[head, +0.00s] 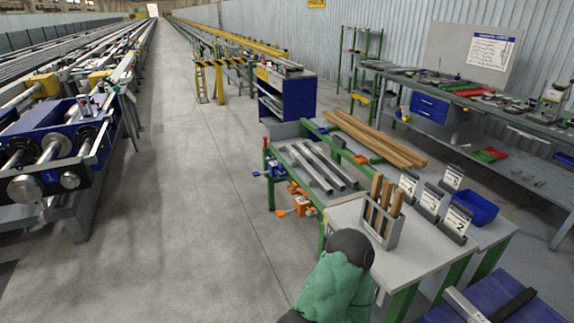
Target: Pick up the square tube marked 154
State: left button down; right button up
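Several silver metal tubes or profiles (316,166) lie side by side on a green-framed table right of the picture's middle. Another pale metal bar (464,305) lies on a blue surface at the bottom right. No mark 154 can be read on any of them, so I cannot tell which is the named tube. A green-covered part of my arm with a dark round end shows at the bottom middle, in front of the grey table. No gripper fingers show, and nothing is seen held.
A grey-topped table (411,255) bears a holder with wooden sticks (382,206), number cards (430,201) and a blue bin (473,207). Long brown bars (375,137) lie behind the tubes. A blue cabinet (288,96) stands farther back. The floor (205,215) at left is clear.

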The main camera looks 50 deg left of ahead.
aim_at(335, 181)
jog(key=u, duration=1.6)
jog(key=i+j, duration=0.3)
jog(key=i, duration=0.2)
jog(key=i+j, duration=0.35)
jog(key=i, duration=0.15)
jog(key=i+j, duration=0.3)
jog(key=i, duration=0.25)
